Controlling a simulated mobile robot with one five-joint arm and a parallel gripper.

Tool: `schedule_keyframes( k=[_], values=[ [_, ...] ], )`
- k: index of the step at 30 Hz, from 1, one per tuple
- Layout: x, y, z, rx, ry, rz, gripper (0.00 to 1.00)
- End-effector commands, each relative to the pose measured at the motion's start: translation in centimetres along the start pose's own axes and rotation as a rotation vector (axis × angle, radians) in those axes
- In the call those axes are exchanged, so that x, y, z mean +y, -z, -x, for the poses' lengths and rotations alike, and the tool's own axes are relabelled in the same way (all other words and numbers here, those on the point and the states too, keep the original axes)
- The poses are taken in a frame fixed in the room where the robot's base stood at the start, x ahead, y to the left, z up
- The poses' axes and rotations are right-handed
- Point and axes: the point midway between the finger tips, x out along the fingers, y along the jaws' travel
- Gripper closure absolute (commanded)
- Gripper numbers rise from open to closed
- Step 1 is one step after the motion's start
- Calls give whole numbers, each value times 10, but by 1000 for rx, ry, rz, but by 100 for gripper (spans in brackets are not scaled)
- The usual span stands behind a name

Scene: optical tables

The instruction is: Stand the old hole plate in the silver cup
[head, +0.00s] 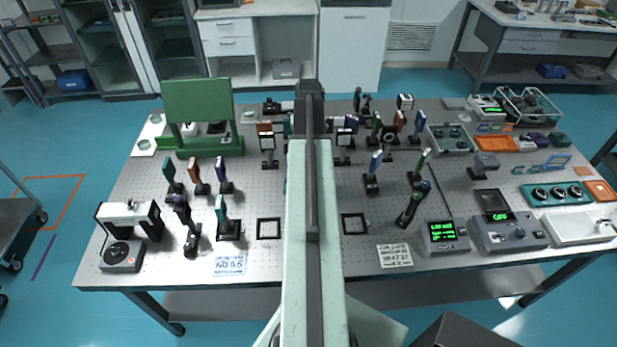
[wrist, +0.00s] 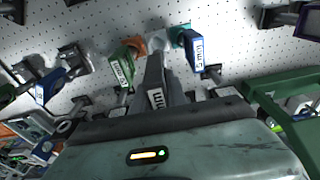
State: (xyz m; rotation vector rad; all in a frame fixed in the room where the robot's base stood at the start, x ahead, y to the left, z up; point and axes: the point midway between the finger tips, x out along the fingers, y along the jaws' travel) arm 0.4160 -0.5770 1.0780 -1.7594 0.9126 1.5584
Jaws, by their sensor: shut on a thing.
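In the wrist view my gripper (wrist: 158,108) points at the pegboard table top. It is shut on a dark grey upright plate (wrist: 154,72) with a white label, which I take to be the old hole plate. Its hole cannot be made out. A pale, shiny silver thing (wrist: 161,46) lies just beyond the plate's far end, between an orange and a teal part. It may be the silver cup, but its shape is unclear, and I cannot tell whether the plate touches it. In the head view my arm hides the gripper and the plate.
A green labelled plate (wrist: 122,68) stands close left of the held plate and a blue-edged one (wrist: 194,50) close right. A large green frame (head: 198,105) stands at the table's back left. Several mounted optics crowd the middle. Two black square frames (head: 268,228) (head: 354,225) lie near the front.

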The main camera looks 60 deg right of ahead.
Motion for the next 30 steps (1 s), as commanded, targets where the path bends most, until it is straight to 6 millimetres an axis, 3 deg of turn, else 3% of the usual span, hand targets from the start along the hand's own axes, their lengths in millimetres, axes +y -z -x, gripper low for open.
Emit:
schedule_keyframes(
  k=[9, 16, 23, 30],
  values=[
    [-1, -8, -64, 0, 0, 1, 100],
    [-1, -9, -68, 0, 0, 2, 100],
    [-2, -14, -104, 0, 0, 2, 100],
    [-2, -13, -100, 0, 0, 3, 100]
  ],
)
